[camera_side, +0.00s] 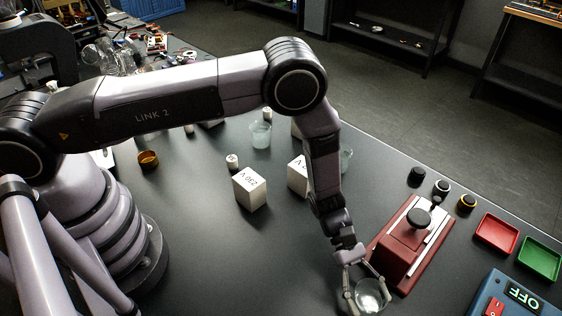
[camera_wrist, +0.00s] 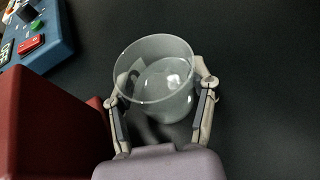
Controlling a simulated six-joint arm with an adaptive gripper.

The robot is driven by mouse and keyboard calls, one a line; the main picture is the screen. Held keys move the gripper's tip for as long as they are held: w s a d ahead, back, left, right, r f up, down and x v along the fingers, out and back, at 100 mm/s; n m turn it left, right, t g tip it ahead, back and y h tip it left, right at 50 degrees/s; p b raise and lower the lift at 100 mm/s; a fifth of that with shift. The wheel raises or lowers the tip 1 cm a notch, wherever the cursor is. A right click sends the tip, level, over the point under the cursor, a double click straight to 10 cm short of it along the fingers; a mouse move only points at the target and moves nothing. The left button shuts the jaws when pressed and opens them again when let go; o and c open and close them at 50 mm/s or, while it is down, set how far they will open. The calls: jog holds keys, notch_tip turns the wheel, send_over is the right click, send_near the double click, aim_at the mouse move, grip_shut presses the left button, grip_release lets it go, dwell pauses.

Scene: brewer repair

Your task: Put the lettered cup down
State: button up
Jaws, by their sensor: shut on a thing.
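The cup (camera_wrist: 158,82) is clear and see-through, with a dark mark like part of a letter on its wall in the wrist view. My gripper (camera_wrist: 160,98) is shut on it, one finger on each side. In the side view my gripper (camera_side: 364,284) holds the cup (camera_side: 370,295) near the bottom edge of the picture, in front of the red device. The cup looks upright or slightly tilted. I cannot tell whether its base touches the table.
The red device (camera_side: 408,245) with a black knob stands close beside the cup. A blue box (camera_side: 520,297) marked OFF is at the lower right, near red (camera_side: 497,233) and green (camera_side: 540,258) trays. White blocks (camera_side: 250,188) and another clear cup (camera_side: 260,134) stand farther back. Dark table left of my gripper is clear.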

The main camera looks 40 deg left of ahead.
jog(key=shift+f, duration=0.1)
jog(key=o, duration=0.9)
